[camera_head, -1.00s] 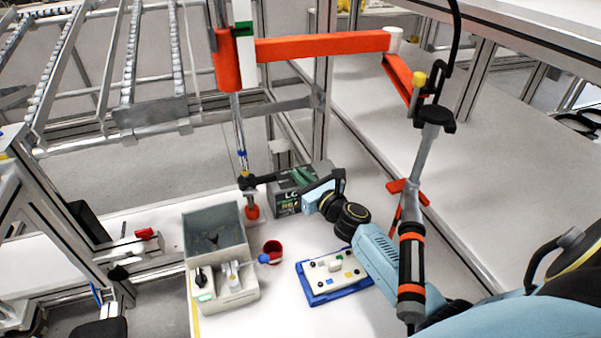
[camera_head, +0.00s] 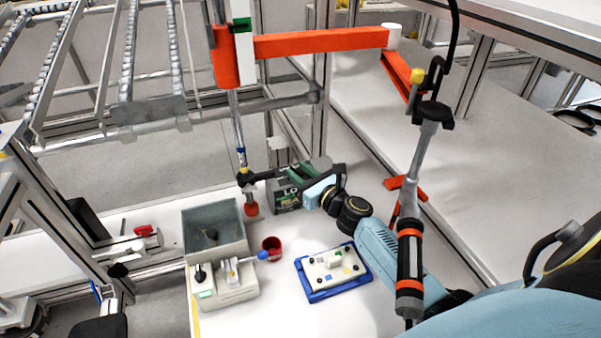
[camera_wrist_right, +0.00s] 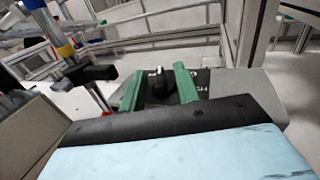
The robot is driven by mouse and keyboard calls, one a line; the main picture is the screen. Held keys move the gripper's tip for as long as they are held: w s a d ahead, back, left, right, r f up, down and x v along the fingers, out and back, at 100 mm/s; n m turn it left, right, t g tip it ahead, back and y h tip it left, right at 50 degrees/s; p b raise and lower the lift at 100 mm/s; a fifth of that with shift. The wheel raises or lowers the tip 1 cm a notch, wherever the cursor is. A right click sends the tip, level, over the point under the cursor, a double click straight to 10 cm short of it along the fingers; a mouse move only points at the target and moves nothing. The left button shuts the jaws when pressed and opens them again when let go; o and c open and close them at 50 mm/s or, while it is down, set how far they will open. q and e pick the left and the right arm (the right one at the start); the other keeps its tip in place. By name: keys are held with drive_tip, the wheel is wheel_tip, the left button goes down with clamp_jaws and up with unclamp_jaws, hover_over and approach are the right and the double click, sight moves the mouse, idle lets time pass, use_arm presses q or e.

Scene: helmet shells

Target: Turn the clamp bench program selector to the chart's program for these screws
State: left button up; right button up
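My right gripper (camera_head: 298,173) reaches in from the right over a dark box with green lettering (camera_head: 284,199) at the back of the white bench. In the right wrist view, its two green fingers (camera_wrist_right: 160,84) are apart. A black knob (camera_wrist_right: 161,83) on the box's dark, white-lettered face shows between them. I cannot tell whether the fingers touch it. The lettering is partly covered, and the knob's pointing direction is unclear. A cream fixture (camera_head: 236,290) with a black knob (camera_head: 199,277) and a blue-ended lever stands at the front left. No chart is readable. My left gripper is not in view.
A post with a red foot (camera_head: 251,209) stands close left of the gripper. A grey bin (camera_head: 228,217), red cup (camera_head: 272,244) and blue-edged tray (camera_head: 318,294) are on the bench. A hanging screwdriver (camera_head: 409,260) is in front of my right arm.

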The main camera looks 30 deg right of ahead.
drive_tip(key=s+d, duration=0.1)
drive_tip(key=s, duration=1.2)
drive_tip(key=shift+s+d, duration=0.15)
drive_tip(key=shift+d, duration=0.1)
